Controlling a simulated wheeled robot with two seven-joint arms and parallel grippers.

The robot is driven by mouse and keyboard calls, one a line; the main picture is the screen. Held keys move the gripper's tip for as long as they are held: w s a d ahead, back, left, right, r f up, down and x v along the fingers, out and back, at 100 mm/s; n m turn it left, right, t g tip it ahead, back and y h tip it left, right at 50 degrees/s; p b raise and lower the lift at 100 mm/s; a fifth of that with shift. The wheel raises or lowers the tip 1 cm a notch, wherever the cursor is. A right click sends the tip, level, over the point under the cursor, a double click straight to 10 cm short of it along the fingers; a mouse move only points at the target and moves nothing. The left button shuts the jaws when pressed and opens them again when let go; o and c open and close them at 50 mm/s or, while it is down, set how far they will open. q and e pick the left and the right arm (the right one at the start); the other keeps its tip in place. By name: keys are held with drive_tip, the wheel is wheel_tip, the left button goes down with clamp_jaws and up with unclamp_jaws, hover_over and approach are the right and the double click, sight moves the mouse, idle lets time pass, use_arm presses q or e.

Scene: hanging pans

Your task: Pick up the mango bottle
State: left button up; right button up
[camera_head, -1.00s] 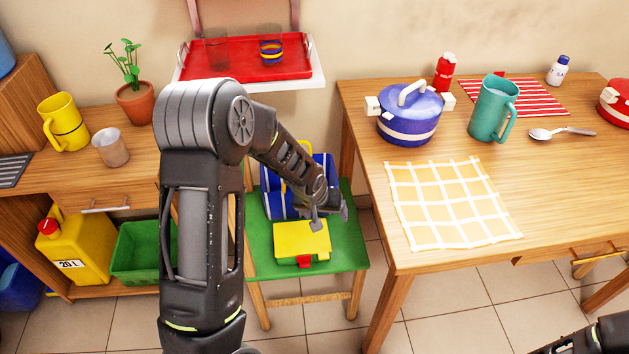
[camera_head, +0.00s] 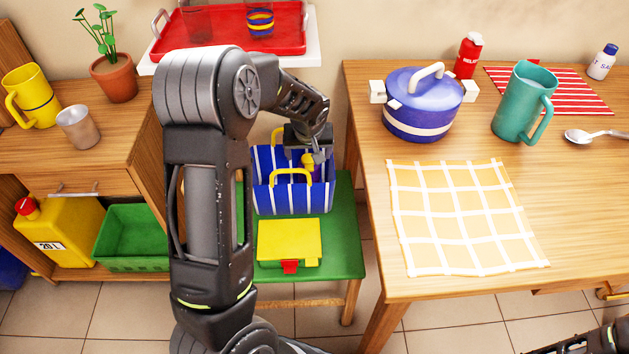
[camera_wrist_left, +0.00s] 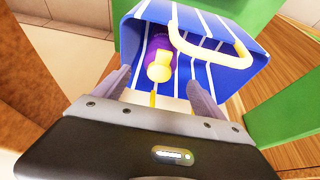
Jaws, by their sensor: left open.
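A blue and white striped bag (camera_head: 290,195) with yellow handles stands on a green stool. In it is a purple bottle with a yellow cap (camera_head: 308,161), probably the mango bottle; no label is readable. In the left wrist view the bottle (camera_wrist_left: 160,58) sits inside the bag (camera_wrist_left: 215,55), its yellow cap facing the camera. My left gripper (camera_head: 315,158) is over the bag's opening. In the left wrist view its fingers (camera_wrist_left: 158,88) are apart, with the cap ahead between them and nothing held. The bottle's lower part is hidden.
A yellow box (camera_head: 289,241) lies on the green stool (camera_head: 343,225) in front of the bag. The wooden table (camera_head: 360,150) stands close on the right, with a blue pot (camera_head: 420,108) near its edge. A red tray (camera_head: 232,38) on a shelf is behind.

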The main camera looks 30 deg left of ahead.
sight(309, 159)
use_arm(q)
drive_tip(key=shift+w+f, duration=0.2)
drive_tip(key=shift+f, duration=0.25)
drive_tip(key=shift+x, duration=1.2)
drive_tip(key=b+x, duration=0.1)
drive_tip(key=x, duration=0.4)
drive_tip(key=shift+f, duration=0.15)
drive_tip(key=c, duration=1.5)
